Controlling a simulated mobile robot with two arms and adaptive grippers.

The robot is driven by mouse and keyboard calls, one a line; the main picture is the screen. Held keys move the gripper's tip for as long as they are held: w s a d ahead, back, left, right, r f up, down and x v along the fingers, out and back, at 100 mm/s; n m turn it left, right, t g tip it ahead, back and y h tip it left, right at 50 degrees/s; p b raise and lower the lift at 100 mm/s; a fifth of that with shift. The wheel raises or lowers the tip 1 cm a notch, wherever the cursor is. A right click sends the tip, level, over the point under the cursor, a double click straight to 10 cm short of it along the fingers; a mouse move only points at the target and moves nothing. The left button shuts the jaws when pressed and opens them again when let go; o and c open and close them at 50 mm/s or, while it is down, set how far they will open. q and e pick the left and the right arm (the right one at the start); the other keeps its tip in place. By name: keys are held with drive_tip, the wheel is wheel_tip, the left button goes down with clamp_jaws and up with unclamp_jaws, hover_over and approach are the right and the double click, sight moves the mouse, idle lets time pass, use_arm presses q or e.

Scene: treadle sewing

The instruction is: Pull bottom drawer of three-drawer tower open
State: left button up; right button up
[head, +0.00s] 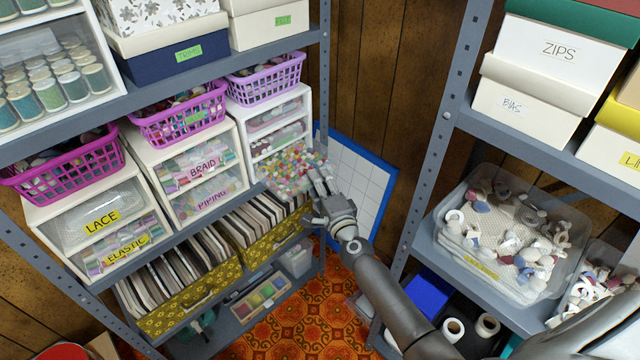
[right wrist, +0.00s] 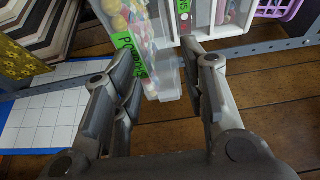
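The white three-drawer tower (head: 309,98) stands on the left rack's middle shelf, at its right end. Its bottom drawer (head: 290,170), full of coloured pompoms, sticks out past the two drawers above, its contents showing from above. My right gripper (head: 321,180) is at the drawer's front right end. In the right wrist view, the drawer's green-labelled front (right wrist: 128,58) and a pale handle-like part (right wrist: 167,86) lie between my right gripper's (right wrist: 160,78) spread fingers. Gaps show beside that part; contact is unclear. My left gripper is out of view.
Braid and piping drawers (head: 195,180) stand left of the tower, with a purple basket (head: 265,78) on top of it. Yellow patterned bins (head: 265,240) are below. A blue-edged grid board (head: 360,185) leans behind my gripper. The right rack post (head: 432,130) is close to my arm.

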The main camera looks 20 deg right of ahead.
drive_tip(key=shift+c, duration=0.3)
clamp_jaws()
drive_tip(key=shift+f, duration=0.1)
drive_tip(key=shift+s+d, duration=0.2)
drive_tip(key=shift+s, duration=0.45)
drive_tip(key=shift+s+d, duration=0.25)
drive_tip(key=shift+s, duration=0.35)
drive_tip(key=shift+s+d, duration=0.2)
drive_tip(key=shift+s, duration=0.45)
drive_tip(key=shift+c, duration=0.4)
unclamp_jaws()
drive_tip(key=shift+w+f, duration=0.1)
drive_tip(key=shift+o, duration=0.7)
drive_tip(key=shift+w, duration=0.1)
drive_tip(key=s, duration=1.2)
drive_tip(key=shift+a, duration=0.35)
